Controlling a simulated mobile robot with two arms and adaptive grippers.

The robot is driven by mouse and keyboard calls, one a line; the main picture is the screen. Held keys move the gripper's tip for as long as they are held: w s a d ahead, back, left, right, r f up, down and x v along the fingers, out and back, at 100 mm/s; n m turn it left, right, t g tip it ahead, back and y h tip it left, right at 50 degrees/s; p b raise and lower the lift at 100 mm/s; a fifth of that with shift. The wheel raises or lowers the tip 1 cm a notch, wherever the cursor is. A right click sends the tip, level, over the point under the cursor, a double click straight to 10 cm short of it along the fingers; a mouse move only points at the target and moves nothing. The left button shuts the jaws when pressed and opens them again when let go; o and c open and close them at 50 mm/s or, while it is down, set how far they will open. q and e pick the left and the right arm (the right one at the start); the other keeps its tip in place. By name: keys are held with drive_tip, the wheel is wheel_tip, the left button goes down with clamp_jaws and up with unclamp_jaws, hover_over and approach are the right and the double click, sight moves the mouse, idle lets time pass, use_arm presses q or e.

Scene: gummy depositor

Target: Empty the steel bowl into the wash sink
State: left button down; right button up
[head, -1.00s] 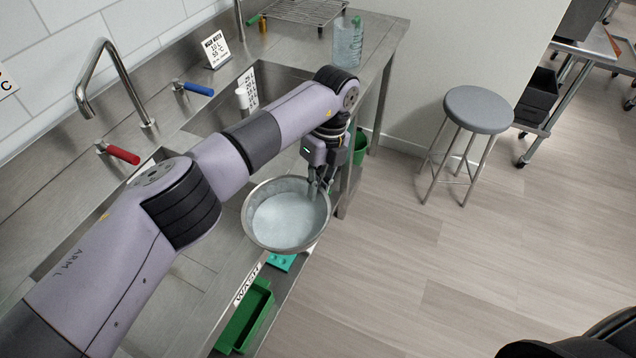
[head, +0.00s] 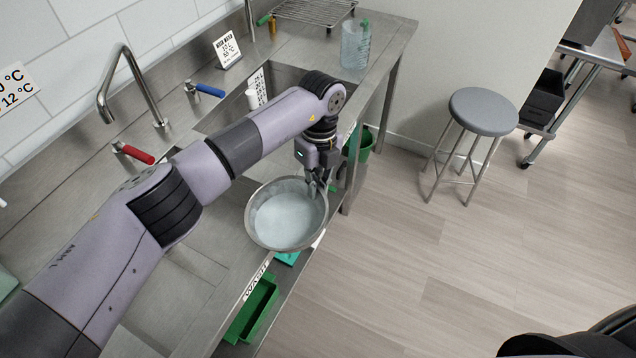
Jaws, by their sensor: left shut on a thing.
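The steel bowl (head: 250,222) holds a pale, whitish liquid and is roughly level. My left gripper (head: 318,186) is shut on the bowl's far right rim. The bowl is held over the front edge of the steel counter, above the WASH label (head: 257,281). A tap (head: 131,88) with a red lever (head: 133,154) stands at the back left. My right gripper is not in view.
A second basin (head: 273,80) with a blue lever (head: 205,90) lies further along the counter. A clear jug (head: 355,45) and a wire rack (head: 315,10) stand at the far end. Green bins (head: 252,310) sit below. A grey stool (head: 483,112) stands on open floor.

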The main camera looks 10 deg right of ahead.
use_arm(q)
drive_tip(key=shift+a+r+h+p, duration=0.4)
drive_tip(key=shift+a+r+p, duration=0.4)
drive_tip(key=shift+p, duration=0.55)
drive_tip(key=shift+d, duration=0.15)
drive_tip(key=shift+a+r+h+p, duration=0.3)
drive_tip(key=shift+a+r+p, duration=0.1)
drive_tip(key=shift+r+p, duration=0.15)
drive_tip(key=shift+a+r+h+p, duration=0.7)
drive_tip(key=shift+a+r+p, duration=0.05)
drive_tip(key=shift+a+p, duration=0.15)
